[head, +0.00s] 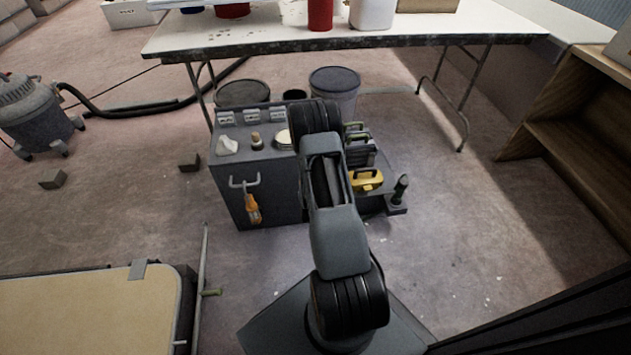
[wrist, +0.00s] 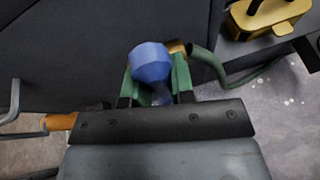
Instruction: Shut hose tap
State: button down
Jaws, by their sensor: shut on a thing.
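The hose tap shows in the wrist view as a blue handle (wrist: 151,63) beside a brass fitting (wrist: 178,48). A green hose (wrist: 213,64) runs from the fitting to the right and curves down. My gripper (wrist: 157,88) has its two green fingers on either side of the blue handle and is shut on it. The handle partly hides the space between the fingers, and the tap's lower part is hidden. In the head view my arm covers the tap and the gripper.
The tap is at the dark grey cabinet (head: 228,195). An orange-handled tool (head: 253,207) hangs from its front hook to the left. A yellow case (head: 366,180) stands to the right. A white table (head: 420,29) is behind. Open floor (head: 480,240) lies to the right.

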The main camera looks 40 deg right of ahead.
jog(key=shift+s, duration=0.1)
jog(key=c, duration=1)
grip_release()
jog(key=p+v, duration=0.4)
jog(key=v, duration=0.9)
jog(key=shift+s+a+r, duration=0.1)
jog(key=shift+s+a, duration=0.05)
jog(key=shift+s, duration=0.15)
